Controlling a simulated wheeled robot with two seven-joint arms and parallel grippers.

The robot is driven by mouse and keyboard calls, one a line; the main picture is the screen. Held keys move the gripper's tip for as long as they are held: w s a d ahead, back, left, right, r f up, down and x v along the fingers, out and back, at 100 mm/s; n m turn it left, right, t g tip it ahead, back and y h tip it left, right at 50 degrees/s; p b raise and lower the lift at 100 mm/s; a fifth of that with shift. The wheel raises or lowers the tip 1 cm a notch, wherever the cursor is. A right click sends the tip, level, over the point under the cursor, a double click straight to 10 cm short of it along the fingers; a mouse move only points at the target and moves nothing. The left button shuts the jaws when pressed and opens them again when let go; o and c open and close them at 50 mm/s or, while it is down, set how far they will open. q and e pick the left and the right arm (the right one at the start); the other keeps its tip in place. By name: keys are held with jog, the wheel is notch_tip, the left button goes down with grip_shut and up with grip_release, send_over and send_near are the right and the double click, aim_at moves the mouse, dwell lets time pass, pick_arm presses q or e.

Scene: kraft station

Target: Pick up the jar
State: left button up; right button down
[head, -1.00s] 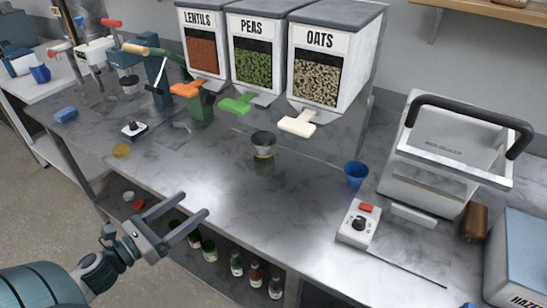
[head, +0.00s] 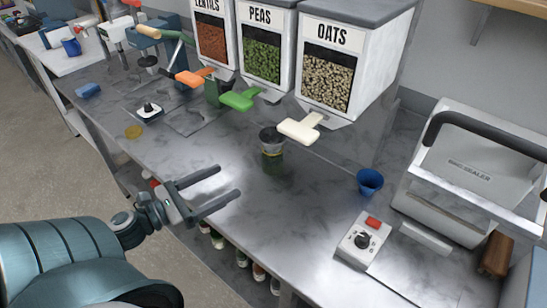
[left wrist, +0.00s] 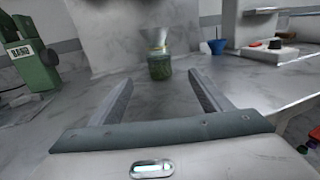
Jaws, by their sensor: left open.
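The jar (head: 272,162) stands upright on the grey marbled counter, under the dispensers. It looks like clear glass with something green low in it and a dark wide top like a funnel. In the left wrist view the jar (left wrist: 160,68) stands ahead, beyond and between the fingertips, with a clear flared piece on top. My left gripper (head: 228,182) is open and empty, near the counter's front edge, left of the jar and apart from it. Its two fingers also show in the left wrist view (left wrist: 159,80). My right gripper is not in view.
Lentils, peas (head: 262,45) and oats (head: 328,75) dispensers hang behind the jar; the white oats lever (head: 301,128) juts close above it. A blue cup (head: 369,181), a control box (head: 362,240) and a bag sealer (head: 465,175) stand right. Counter between gripper and jar is clear.

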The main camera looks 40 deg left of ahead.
aim_at(263, 159)
pick_arm(q)
jog(key=shift+w+d, duration=0.25)
jog(key=shift+w, duration=0.4)
jog(key=p+x, duration=0.2)
jog(key=x, duration=0.2)
jog(key=shift+w+r, duration=0.1)
jog(key=shift+r, duration=0.1)
jog(key=p+x, duration=0.2)
jog(key=x, duration=0.3)
jog(key=shift+w+d, duration=0.1)
jog(key=shift+w, duration=0.15)
jog(key=shift+w+d+f+p, duration=0.1)
jog(key=shift+w+p, duration=0.1)
jog(key=shift+w, duration=0.1)
jog(key=shift+w+d+f+p, duration=0.1)
jog(key=shift+w+d+p, duration=0.05)
jog(key=shift+w, duration=0.15)
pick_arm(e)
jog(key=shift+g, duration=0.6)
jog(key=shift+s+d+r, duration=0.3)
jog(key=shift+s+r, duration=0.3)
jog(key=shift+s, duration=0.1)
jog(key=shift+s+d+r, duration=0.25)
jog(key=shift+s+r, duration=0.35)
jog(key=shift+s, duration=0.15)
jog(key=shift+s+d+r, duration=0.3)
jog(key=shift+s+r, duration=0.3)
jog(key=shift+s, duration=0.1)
